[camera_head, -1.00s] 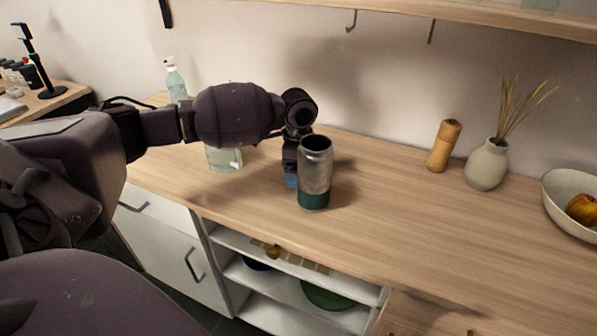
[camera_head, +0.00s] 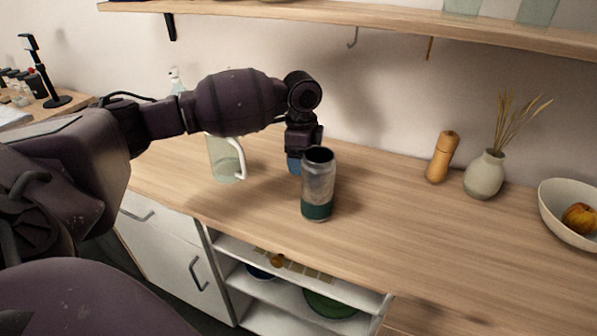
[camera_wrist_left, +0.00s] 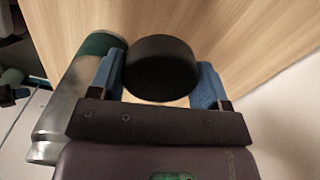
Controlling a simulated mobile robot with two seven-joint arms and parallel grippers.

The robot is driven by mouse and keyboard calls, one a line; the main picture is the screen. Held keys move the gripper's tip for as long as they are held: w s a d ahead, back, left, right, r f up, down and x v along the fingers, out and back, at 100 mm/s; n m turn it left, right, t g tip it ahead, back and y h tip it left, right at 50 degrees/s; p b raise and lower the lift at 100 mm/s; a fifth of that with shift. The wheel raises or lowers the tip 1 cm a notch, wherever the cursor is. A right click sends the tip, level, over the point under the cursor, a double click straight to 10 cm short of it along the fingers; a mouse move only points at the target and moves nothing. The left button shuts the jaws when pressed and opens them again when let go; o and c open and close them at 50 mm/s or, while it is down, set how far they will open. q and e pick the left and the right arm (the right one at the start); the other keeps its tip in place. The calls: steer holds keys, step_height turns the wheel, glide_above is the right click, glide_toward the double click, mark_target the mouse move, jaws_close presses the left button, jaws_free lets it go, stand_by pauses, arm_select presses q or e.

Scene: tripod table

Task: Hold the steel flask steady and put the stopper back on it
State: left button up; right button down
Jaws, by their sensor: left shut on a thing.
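The steel flask (camera_head: 318,184) stands upright on the wooden counter (camera_head: 420,235), with a dark open mouth and a green band at its base. It shows on the left of the left wrist view (camera_wrist_left: 70,90). My left gripper (camera_head: 294,165) points down behind and slightly left of the flask, partly hidden by it. In the left wrist view its blue fingers are shut on a round black stopper (camera_wrist_left: 161,68), beside the flask and apart from its mouth. The stopper is hidden in the head view. My right gripper is not in view.
A clear pitcher (camera_head: 226,160) stands left of the flask, partly behind my left arm. A wooden mill (camera_head: 441,158), a vase with dry stems (camera_head: 484,175) and a bowl with fruit (camera_head: 566,215) stand at the right. Counter right of the flask is clear.

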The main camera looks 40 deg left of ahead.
arm_select(q)
step_height(320, 180, up, 13)
steer(key=p, duration=0.2)
steer(key=shift+r, duration=0.1)
stand_by(0.4)
